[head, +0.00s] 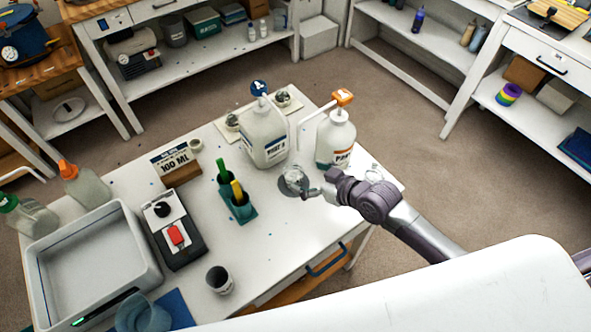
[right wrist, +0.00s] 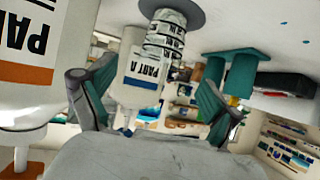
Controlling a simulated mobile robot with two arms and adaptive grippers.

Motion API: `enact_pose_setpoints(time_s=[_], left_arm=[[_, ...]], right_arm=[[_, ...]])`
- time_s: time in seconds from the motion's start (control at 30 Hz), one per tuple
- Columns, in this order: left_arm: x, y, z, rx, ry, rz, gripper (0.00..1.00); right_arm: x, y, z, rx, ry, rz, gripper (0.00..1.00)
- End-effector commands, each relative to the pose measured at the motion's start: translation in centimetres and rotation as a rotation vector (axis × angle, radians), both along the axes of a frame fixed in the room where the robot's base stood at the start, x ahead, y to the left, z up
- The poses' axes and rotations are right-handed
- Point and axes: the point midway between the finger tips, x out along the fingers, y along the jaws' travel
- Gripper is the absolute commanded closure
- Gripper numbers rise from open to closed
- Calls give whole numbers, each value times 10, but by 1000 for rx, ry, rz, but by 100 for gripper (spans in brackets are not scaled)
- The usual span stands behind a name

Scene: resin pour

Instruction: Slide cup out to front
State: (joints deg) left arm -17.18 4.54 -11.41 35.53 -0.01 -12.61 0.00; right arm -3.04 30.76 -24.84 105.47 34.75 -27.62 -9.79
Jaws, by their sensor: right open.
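The cup (head: 295,176) is clear with dark markings and stands on a dark round disc (head: 286,189) near the Part A and Part B pump bottles. In the right wrist view, which looks upside down, the cup (right wrist: 165,38) shows at the upper middle under the disc. My right gripper (head: 311,192) is beside the cup on its right. In the wrist view its two fingers (right wrist: 152,88) are apart, with the cup beyond the tips and nothing held. My left gripper is out of view.
A teal holder (head: 239,210) with sticks stands left. The table's front edge is clear near a grey cup (head: 220,280).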

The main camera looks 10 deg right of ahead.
Motion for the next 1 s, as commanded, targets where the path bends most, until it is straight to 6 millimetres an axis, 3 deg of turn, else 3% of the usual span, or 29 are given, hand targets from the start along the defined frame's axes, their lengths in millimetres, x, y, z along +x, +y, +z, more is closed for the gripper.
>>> enact_pose_setpoints(time_s=[0.33,0.77,0.87,1.0], left_arm=[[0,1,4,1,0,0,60],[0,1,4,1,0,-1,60],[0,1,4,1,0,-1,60],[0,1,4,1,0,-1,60]], right_arm=[[40,27,-25,1,0,0,10],[47,31,-30,0,-1,0,10],[46,31,-30,0,-1,0,22],[46,31,-30,0,0,0,45]])
